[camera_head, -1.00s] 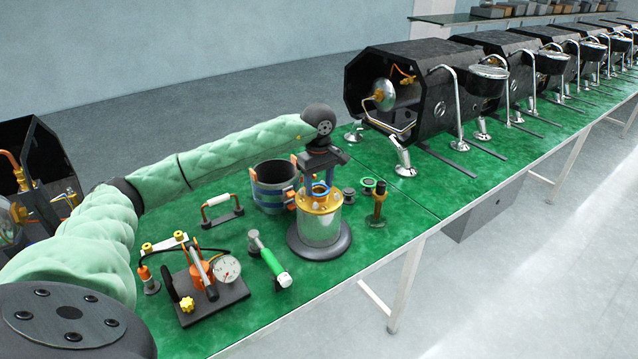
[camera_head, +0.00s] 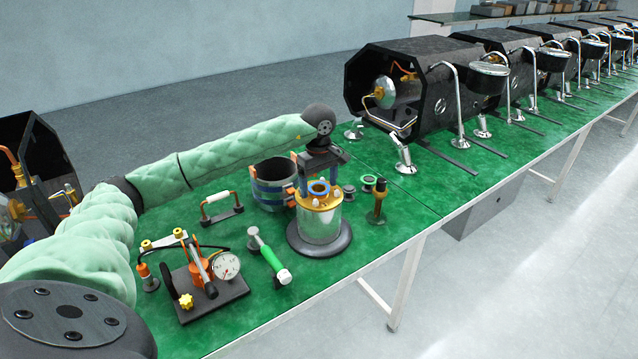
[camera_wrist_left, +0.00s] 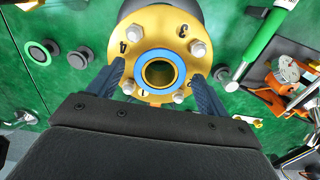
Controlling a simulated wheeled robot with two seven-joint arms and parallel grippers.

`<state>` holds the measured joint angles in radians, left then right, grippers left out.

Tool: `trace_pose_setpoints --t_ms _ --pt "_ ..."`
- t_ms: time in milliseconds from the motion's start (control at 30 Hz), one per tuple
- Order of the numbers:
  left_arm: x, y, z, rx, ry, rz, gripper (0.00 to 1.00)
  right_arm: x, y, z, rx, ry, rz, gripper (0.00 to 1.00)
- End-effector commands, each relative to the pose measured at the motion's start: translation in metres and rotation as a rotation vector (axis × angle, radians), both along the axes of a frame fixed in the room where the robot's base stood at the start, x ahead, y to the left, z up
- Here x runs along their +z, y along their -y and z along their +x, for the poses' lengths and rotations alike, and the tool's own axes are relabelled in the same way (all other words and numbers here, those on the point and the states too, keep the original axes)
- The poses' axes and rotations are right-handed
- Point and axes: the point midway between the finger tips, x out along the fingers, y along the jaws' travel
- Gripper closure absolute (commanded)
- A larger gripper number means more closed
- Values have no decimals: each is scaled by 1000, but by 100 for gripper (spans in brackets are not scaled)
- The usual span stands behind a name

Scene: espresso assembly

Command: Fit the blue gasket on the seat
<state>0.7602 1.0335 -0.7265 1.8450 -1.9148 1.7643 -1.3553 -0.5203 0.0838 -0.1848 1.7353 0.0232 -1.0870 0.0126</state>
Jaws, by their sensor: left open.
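The blue gasket (camera_head: 319,188) lies around the central opening on the brass flange (camera_head: 318,201) of the steel boiler, which stands on a dark round base (camera_head: 320,241). In the left wrist view the blue gasket (camera_wrist_left: 160,72) looks flat and roughly centred on the brass flange (camera_wrist_left: 152,22), inside the ring of bolts. My left gripper (camera_head: 318,176) is open just above and behind the flange. In the wrist view its two blue fingers (camera_wrist_left: 160,90) stand apart on either side of the gasket, with a gap to it. The seat under the gasket is hidden. My right gripper is not seen.
A green-ringed part (camera_head: 369,183) and a brown-handled tool (camera_head: 378,203) stand right of the boiler. A banded dark pot (camera_head: 272,186) is behind left. A green-handled tool (camera_head: 269,261) and a gauge stand (camera_head: 213,295) are at front left.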

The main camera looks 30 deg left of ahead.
Motion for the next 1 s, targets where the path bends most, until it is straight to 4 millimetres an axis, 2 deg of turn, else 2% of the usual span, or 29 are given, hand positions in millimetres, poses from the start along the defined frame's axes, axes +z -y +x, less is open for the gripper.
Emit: trace_pose_setpoints --t_ms 167,633,800,1000 --pt "8 0 0 0 1 1 21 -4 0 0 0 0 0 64" --pt "68 0 0 0 1 0 21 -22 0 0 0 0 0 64" --pt "76 0 0 0 0 0 21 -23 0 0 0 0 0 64" --pt "77 -1 0 0 0 0 21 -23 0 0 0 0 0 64"
